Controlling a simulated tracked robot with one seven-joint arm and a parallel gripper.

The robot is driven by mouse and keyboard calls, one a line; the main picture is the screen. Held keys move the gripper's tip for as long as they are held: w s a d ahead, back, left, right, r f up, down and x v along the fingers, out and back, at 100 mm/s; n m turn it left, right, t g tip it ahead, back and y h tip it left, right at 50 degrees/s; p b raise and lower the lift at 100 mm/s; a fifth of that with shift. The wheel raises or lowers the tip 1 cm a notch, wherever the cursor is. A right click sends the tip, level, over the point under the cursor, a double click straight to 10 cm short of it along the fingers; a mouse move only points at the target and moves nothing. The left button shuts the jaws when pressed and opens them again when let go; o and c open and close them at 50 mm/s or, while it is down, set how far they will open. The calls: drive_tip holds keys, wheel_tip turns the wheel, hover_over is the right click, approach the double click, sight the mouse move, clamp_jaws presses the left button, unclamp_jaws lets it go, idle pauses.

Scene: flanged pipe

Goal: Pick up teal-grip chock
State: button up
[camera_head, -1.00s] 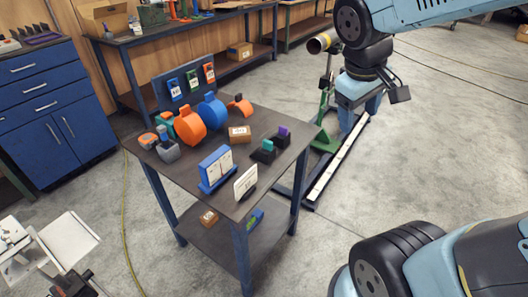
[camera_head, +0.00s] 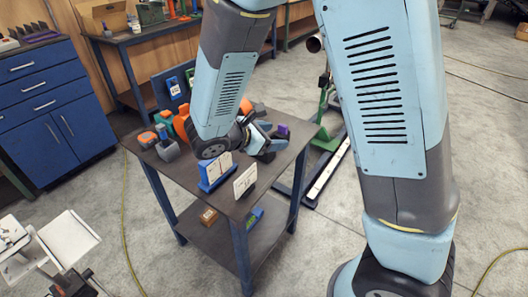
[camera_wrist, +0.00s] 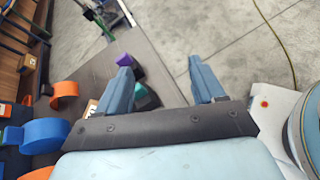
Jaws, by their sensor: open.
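The teal-grip chock (camera_wrist: 141,93) is a black block with a teal grip on the table top. In the wrist view it shows just inside my left finger, which partly covers it. In the head view my arm and gripper hide it. A purple-grip chock (camera_head: 283,130) sits beyond it, and its purple grip also shows by the left fingertip in the wrist view (camera_wrist: 124,60). My gripper (camera_wrist: 160,62) is open, its two blue fingers apart and nothing held. In the head view my gripper (camera_head: 266,140) is over the table's right part, its height above the top unclear.
A blue stand (camera_head: 214,172) and a white card (camera_head: 245,181) stand at the table's front edge. Orange and blue rounded parts (camera_wrist: 45,133) lie to the left. Open floor (camera_wrist: 230,30) lies beyond the table's right edge.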

drive_tip(key=a+f+n+t+y, duration=0.1)
drive_tip(key=a+f+n+t, duration=0.4)
drive_tip(key=a, duration=0.3)
drive_tip(key=shift+n+g, duration=0.3)
drive_tip(key=shift+g, duration=0.2)
drive_tip(key=x, duration=0.8)
drive_tip(key=f+x, duration=0.1)
drive_tip(key=x, duration=0.3)
drive_tip(key=shift+w+f, duration=0.15)
drive_tip(key=shift+w, duration=0.05)
drive_tip(key=shift+w+d+f, duration=0.15)
drive_tip(key=shift+w+d, duration=0.2)
drive_tip(key=shift+w, duration=0.1)
drive_tip(key=shift+c, duration=0.2)
clamp_jaws()
